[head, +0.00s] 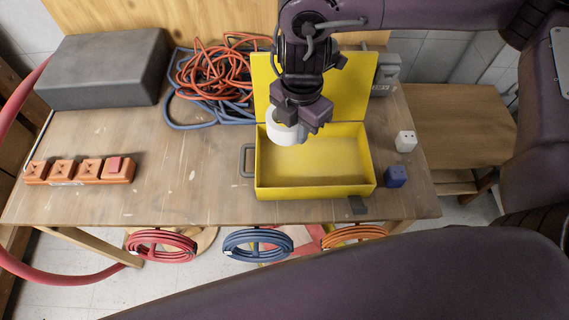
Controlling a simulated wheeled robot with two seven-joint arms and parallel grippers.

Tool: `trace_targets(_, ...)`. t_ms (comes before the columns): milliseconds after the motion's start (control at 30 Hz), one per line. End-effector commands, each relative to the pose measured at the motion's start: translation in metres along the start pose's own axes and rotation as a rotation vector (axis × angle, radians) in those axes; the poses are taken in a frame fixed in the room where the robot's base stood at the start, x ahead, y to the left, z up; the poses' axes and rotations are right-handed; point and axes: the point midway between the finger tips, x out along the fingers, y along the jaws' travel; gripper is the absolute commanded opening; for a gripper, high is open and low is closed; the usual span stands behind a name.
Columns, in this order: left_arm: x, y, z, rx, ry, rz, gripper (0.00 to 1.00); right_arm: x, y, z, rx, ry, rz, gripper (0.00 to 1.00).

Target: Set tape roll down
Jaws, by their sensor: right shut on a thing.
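A white tape roll (283,131) shows in the head view at the back left part of an open yellow box (315,192). My right gripper (300,120) reaches down from above and is shut on the tape roll. The roll appears held over or inside the box. I cannot tell whether it touches the box floor. The gripper hides part of the roll and of the raised yellow lid (262,85). My left gripper is not in view.
The wooden table (190,190) also bears a grey case (108,68), an orange cord (225,70), a blue hose (195,112), an orange row of sockets (78,171), a white cube (405,141) and a blue cube (396,176). Coiled hoses hang at the front edge.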

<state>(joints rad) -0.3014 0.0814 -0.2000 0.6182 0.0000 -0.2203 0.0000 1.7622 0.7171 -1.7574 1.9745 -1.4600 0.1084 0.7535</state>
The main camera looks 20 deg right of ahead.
Motion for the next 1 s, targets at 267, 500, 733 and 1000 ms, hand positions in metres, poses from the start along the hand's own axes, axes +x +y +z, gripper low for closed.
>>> trace_targets(267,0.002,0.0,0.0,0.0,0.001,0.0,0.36,0.026,-0.002,-0.003,-0.086,0.005,-0.005,0.0)
trace_targets(500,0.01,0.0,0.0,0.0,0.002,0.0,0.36,0.087,-0.003,-0.004,-0.082,0.006,-0.006,0.0)
trace_targets(733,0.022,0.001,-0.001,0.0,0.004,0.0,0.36,0.142,-0.002,-0.004,-0.082,0.004,-0.004,0.0)
trace_targets(1000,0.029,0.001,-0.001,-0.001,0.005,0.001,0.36,0.168,-0.001,-0.003,-0.082,0.002,-0.001,0.0)
